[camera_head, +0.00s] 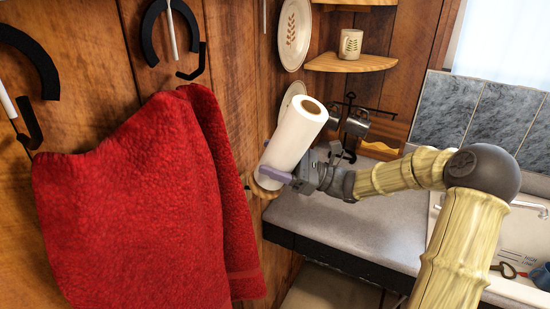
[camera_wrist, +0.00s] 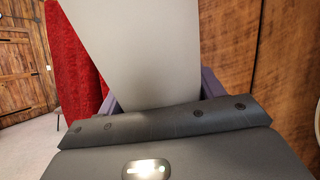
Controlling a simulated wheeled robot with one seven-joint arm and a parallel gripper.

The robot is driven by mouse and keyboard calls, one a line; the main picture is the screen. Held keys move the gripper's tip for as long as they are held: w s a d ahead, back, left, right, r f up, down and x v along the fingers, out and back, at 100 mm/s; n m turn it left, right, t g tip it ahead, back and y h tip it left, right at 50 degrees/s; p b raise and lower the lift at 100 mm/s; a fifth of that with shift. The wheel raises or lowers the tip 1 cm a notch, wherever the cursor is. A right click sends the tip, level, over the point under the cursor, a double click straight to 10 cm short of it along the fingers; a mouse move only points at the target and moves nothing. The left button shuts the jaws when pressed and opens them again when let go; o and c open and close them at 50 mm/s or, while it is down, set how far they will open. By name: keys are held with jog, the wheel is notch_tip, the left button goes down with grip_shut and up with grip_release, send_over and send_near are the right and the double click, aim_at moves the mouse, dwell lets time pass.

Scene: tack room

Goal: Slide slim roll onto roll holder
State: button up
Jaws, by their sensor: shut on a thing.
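The slim roll (camera_head: 295,138) is white with a brown hollow core and leans with its upper end to the right. My gripper (camera_head: 274,174) is shut on the lower part of the roll, its purple fingers around it. The roll also shows in the wrist view (camera_wrist: 145,50), as a pale surface between the fingers (camera_wrist: 160,97). A round tan wooden piece (camera_head: 262,191) shows just below the roll's lower end by the wall. It may be the roll holder; most of it is hidden, and I cannot tell whether the roll touches or surrounds it.
A red towel (camera_head: 140,200) hangs on the wall left of the roll. A black stand (camera_head: 350,108) with a metal mug is behind the roll at the right. A corner shelf (camera_head: 350,63) holds a patterned mug (camera_head: 351,43). The grey counter (camera_head: 320,222) is clear below my arm.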

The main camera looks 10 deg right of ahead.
jog(key=o, duration=1.1)
jog(key=shift+d, duration=0.1)
jog(key=b+v, duration=0.3)
jog(key=v, duration=1.4)
